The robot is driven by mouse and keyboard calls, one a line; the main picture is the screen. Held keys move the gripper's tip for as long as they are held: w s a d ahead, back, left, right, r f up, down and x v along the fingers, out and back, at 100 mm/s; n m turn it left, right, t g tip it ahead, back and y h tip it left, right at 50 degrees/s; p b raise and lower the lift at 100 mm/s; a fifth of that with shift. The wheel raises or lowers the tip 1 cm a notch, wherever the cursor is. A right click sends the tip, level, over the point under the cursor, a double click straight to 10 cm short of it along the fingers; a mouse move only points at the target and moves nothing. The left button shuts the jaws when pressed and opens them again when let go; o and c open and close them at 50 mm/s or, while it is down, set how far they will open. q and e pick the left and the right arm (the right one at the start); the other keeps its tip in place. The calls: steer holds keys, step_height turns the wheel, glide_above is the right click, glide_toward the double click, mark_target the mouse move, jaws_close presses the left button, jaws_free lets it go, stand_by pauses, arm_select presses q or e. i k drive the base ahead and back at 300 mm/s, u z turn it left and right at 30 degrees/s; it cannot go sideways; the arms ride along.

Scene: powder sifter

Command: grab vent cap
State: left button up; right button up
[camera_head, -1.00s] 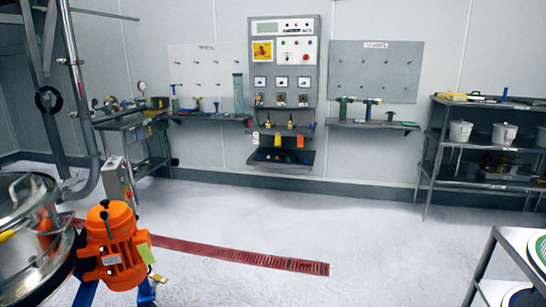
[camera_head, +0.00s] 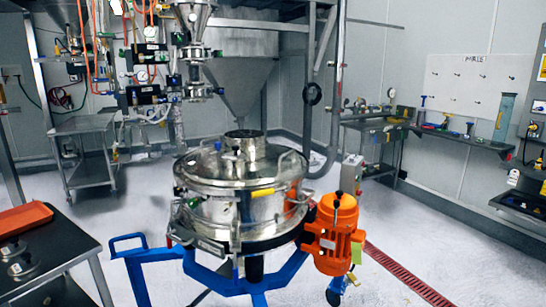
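A round steel powder sifter (camera_head: 243,218) stands in the middle of the view on a blue frame (camera_head: 160,255). Its lid has a short round neck (camera_head: 244,146) on top and several clamps and handles around it. I cannot pick out with certainty which part is the vent cap. Small round metal parts (camera_head: 22,268) lie on a dark table at the lower left, too small to name. Neither of my grippers is in view.
An orange motor (camera_head: 335,235) sticks out at the sifter's right. An orange tray (camera_head: 24,218) lies on the left table (camera_head: 75,244). A steel hopper (camera_head: 240,84) hangs behind the sifter. A steel cart (camera_head: 84,124) stands at the back left. Floor at the right is mostly open, with a red drain grate (camera_head: 400,275).

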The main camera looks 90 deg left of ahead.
mark_target(234, 156)
steer(key=u, duration=1.45)
steer(key=i, duration=1.55)
steer(key=u, duration=1.6)
